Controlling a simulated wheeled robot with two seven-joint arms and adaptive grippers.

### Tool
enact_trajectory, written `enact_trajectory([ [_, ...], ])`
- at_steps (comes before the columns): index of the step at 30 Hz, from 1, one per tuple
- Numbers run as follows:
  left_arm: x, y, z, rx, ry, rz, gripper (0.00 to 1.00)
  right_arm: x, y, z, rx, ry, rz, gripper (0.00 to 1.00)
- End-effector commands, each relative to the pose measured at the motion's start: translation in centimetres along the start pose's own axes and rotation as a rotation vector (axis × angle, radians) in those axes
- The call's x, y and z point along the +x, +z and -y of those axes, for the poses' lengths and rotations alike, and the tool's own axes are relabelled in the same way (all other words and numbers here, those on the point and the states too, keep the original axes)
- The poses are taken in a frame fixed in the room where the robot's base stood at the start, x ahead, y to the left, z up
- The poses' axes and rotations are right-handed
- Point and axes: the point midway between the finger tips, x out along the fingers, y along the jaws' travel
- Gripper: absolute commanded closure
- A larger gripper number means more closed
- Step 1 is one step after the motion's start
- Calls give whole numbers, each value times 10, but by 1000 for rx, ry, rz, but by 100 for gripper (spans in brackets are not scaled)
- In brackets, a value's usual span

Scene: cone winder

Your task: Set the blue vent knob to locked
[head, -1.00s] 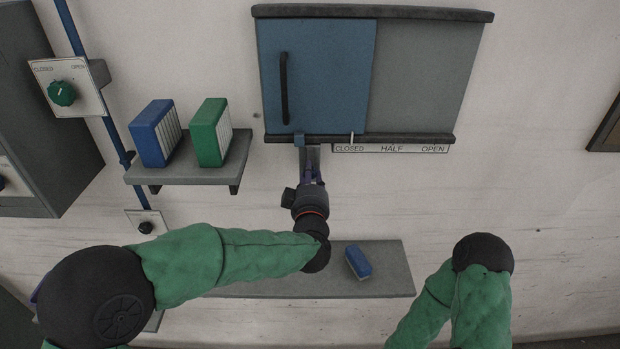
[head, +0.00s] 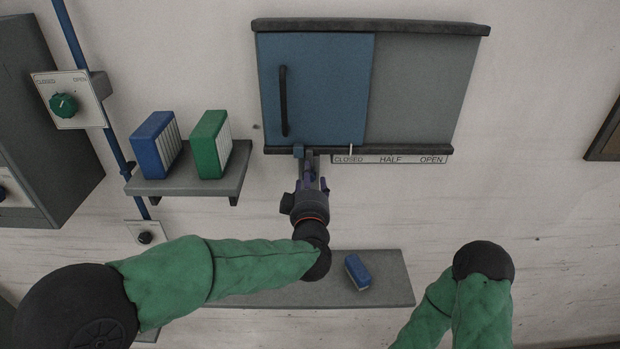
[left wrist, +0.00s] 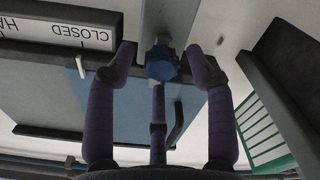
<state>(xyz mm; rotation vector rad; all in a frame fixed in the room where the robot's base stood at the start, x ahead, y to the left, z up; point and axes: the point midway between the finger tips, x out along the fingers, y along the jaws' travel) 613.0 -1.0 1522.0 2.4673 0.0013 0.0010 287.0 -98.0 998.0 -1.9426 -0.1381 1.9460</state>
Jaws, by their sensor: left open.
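A blue knob (left wrist: 160,62) sits at the end of a grey bar or plate in the left wrist view. My left gripper (left wrist: 160,72) is open, with its purple fingers spread around the knob. I cannot tell whether any finger touches it. In the head view my left gripper (head: 312,178) is just below the blue sliding door (head: 330,90), and it largely hides the knob there. No "locked" mark can be read. My right arm shows at the lower right, but its gripper is out of view.
A scale reading CLOSED, HALF, OPEN (head: 390,159) lies under the door rail, just right of my left gripper. A shelf (head: 190,187) with a blue and a green binder is to the left. A lower shelf (head: 390,285) holds a blue block (head: 358,272). A green knob (head: 64,105) is farther left.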

Motion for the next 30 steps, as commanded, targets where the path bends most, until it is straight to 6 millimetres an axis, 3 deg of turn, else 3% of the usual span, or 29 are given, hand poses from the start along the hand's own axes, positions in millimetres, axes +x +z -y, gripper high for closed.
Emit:
enact_trajectory([
  [15,-93,1,-2,2,5,3,46,0,0,0,0,0,0,16],
  [21,-108,1,-1,2,4,2,46,0,0,0,0,0,0,16],
  [30,-109,1,-1,1,2,1,46,0,0,0,0,0,0,16],
])
